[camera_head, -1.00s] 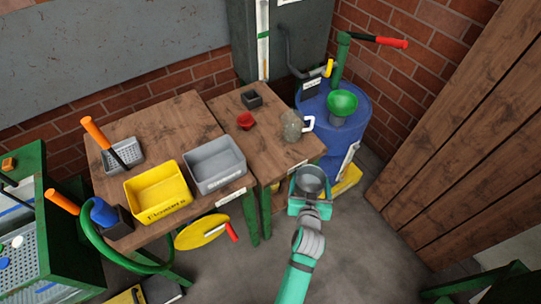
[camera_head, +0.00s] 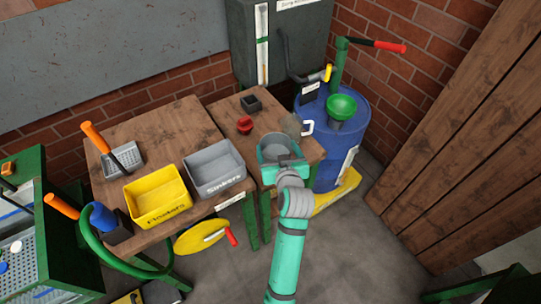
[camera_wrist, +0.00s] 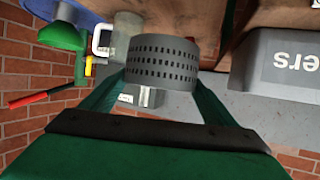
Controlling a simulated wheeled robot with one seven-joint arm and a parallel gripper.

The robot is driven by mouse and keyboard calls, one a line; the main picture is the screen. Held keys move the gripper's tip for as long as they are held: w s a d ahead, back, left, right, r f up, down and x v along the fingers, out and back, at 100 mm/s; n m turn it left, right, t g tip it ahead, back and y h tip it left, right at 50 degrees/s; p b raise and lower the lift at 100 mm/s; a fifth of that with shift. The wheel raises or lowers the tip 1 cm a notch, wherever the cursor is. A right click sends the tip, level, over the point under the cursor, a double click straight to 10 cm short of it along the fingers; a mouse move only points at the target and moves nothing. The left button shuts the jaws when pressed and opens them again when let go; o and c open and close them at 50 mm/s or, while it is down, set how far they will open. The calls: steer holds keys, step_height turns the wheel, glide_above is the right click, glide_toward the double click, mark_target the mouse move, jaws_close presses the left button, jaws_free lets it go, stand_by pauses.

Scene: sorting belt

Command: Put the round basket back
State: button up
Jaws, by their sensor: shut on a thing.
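The round basket (camera_head: 278,145) is a grey open-topped cylinder. In the wrist view its perforated side (camera_wrist: 163,62) shows rows of dark slots. My gripper (camera_head: 281,153) is shut on it, with a green finger on each side. In the head view the basket appears over the front right part of the right wooden table (camera_head: 263,124). I cannot tell whether it touches the tabletop. The basket's inside looks plain grey and empty.
A red object (camera_head: 245,125) and a dark square holder (camera_head: 251,103) stand on the right table. A clear jug with a white handle (camera_head: 307,127) is just behind the basket. A blue drum with a green funnel (camera_head: 341,106) stands right. Grey (camera_head: 214,169) and yellow (camera_head: 158,196) bins stand left.

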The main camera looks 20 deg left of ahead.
mark_target(271, 152)
steer(key=w+a+f, duration=0.1)
steer(key=f, duration=0.1)
steer(key=w+a+f, duration=0.1)
steer(key=f, duration=0.1)
steer(key=w+a+f, duration=0.1)
steer(key=f, duration=0.1)
steer(key=shift+w+a+f, duration=0.1)
steer(key=shift+w+a, duration=0.15)
steer(key=shift+a, duration=0.05)
steer(key=shift+f, duration=1.4)
steer(key=shift+f, duration=0.1)
steer(key=o, duration=1.4)
